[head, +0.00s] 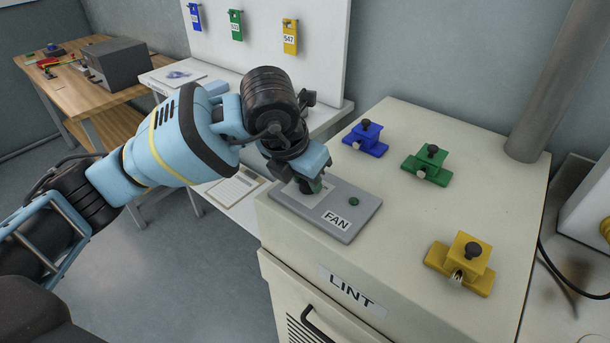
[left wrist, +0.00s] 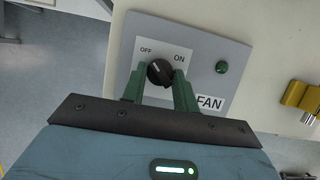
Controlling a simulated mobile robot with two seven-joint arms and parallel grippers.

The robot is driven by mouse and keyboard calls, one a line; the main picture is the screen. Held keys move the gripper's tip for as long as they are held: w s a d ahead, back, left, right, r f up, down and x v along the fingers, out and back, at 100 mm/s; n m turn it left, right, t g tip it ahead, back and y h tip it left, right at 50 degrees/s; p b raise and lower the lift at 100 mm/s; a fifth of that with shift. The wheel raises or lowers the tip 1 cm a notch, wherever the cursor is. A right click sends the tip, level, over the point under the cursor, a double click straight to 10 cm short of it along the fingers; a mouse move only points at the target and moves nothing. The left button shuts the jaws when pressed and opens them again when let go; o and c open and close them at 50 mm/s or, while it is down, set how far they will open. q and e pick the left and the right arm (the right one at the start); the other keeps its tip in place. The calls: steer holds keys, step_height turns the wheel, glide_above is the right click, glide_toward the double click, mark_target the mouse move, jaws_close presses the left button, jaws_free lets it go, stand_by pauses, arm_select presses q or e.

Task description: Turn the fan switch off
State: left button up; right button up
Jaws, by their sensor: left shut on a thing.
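The fan switch is a round black knob (left wrist: 160,72) on a grey plate labelled FAN (head: 342,230). In the left wrist view OFF is printed at its upper left and ON at its upper right. The knob's light pointer mark is too small to read surely. A green lamp (left wrist: 222,67) sits on the plate to the right of the knob. My left gripper (left wrist: 160,80) has its green fingers on both sides of the knob and is shut on it. In the head view the gripper (head: 311,186) hides the knob. My right gripper is not in view.
The plate lies on a cream cabinet labelled LINT (head: 352,291). Blue (head: 365,138), green (head: 428,165) and yellow (head: 460,264) latch blocks stand on its top. A grey pipe (head: 560,80) rises behind. A wooden bench (head: 75,68) is at the far left.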

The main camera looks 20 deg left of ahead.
arm_select(q)
steer(key=o, duration=1)
steer(key=shift+v, duration=3.95)
steer(key=shift+f, duration=0.1)
